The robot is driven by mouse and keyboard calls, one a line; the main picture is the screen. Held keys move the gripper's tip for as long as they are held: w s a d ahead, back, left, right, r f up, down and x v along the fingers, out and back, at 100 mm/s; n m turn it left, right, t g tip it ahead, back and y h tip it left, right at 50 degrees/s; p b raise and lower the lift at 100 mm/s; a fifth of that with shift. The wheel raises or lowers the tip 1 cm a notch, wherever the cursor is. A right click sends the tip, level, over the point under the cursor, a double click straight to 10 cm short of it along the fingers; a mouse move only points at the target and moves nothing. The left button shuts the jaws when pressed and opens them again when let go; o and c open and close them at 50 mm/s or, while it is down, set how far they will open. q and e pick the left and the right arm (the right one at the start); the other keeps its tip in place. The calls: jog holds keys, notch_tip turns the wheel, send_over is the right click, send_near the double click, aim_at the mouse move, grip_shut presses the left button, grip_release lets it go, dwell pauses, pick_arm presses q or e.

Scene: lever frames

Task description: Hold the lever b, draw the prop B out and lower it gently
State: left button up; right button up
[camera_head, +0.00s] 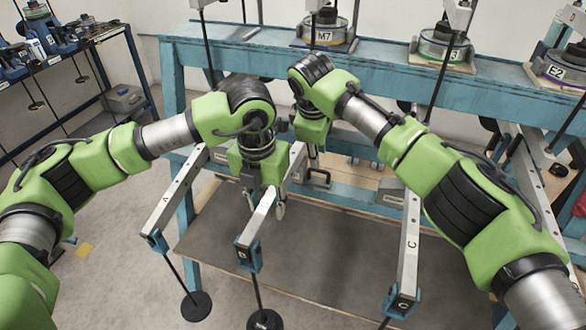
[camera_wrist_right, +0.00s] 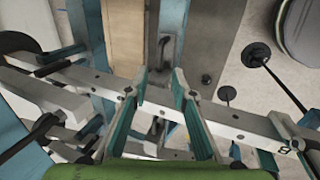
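Lever b (camera_head: 256,222) is the middle grey bar, with a B label near its lower end; it also shows in the right wrist view (camera_wrist_right: 232,122), crossing diagonally. My left gripper (camera_head: 276,204) is over lever b's middle, pointing down; whether its fingers touch the bar is hidden. My right gripper (camera_head: 314,152) points down near the bar's upper part. In the right wrist view its two fingers (camera_wrist_right: 161,84) stand apart, with nothing gripped between the tips. A dark handle, seemingly prop B's (camera_head: 319,178), is close by; it also shows beyond those fingertips (camera_wrist_right: 163,46).
Lever A (camera_head: 178,196) is to the left and lever C (camera_head: 409,245) to the right. Black disc weights (camera_head: 196,306) hang from rods. A blue frame (camera_head: 400,73) carries several weight pans behind. A dark panel (camera_head: 330,255) lies below the levers.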

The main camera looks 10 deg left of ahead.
aim_at(319, 171)
jog(key=shift+x, duration=4.95)
pick_arm(q)
jog(key=shift+c, duration=0.5)
grip_shut()
jog(key=shift+r, duration=0.1)
jog(key=shift+w+r, duration=0.15)
jog(key=shift+r, duration=0.9)
pick_arm(e)
grip_shut()
